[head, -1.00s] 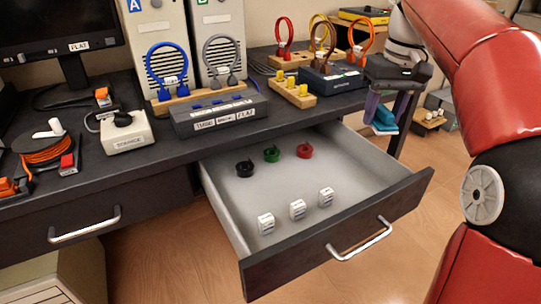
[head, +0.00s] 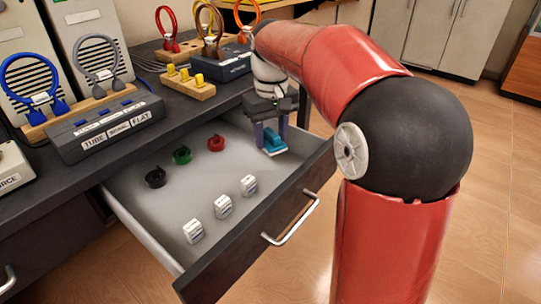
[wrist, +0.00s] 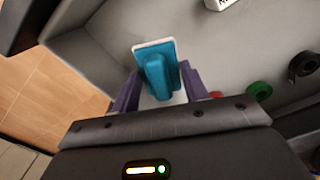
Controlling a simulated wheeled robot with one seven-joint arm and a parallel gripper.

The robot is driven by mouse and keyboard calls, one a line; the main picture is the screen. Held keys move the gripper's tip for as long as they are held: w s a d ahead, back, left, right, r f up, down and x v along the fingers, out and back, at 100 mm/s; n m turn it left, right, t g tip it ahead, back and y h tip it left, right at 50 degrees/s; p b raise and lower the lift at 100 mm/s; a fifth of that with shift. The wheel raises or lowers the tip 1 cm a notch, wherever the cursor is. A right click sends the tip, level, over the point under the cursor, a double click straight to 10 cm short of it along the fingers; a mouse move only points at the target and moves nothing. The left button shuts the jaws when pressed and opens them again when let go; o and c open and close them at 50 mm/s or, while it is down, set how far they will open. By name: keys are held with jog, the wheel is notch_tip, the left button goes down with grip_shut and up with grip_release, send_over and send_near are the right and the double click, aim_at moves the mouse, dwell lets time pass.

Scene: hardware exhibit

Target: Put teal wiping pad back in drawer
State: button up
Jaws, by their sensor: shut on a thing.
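The teal wiping pad (head: 274,147) has a teal grip on a pale base. My gripper (head: 271,142) is shut on it, and the pad hangs over the right end of the open drawer (head: 204,255). In the wrist view the pad (wrist: 156,72) sits between the purple fingers of my gripper (wrist: 158,90), with the drawer's grey floor (wrist: 225,60) beyond it. I cannot tell whether the pad touches the drawer floor.
In the drawer are black (head: 155,177), green (head: 181,155) and red (head: 216,142) rolls and white labelled blocks (head: 222,207). The drawer's right end is otherwise clear. A labelled blue-grey box (head: 108,125) and yellow-pegged wooden block (head: 190,84) stand on the desk.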

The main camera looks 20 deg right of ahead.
aim_at(271, 164)
jog(key=shift+f, duration=2.8)
jog(key=shift+f+b, duration=0.15)
jog(key=shift+b, duration=0.2)
jog(key=o, duration=1)
jog(key=shift+c, duration=0.2)
notch_tip(271, 164, up, 12)
jog(key=shift+r+p, duration=0.15)
jog(key=shift+p, duration=0.75)
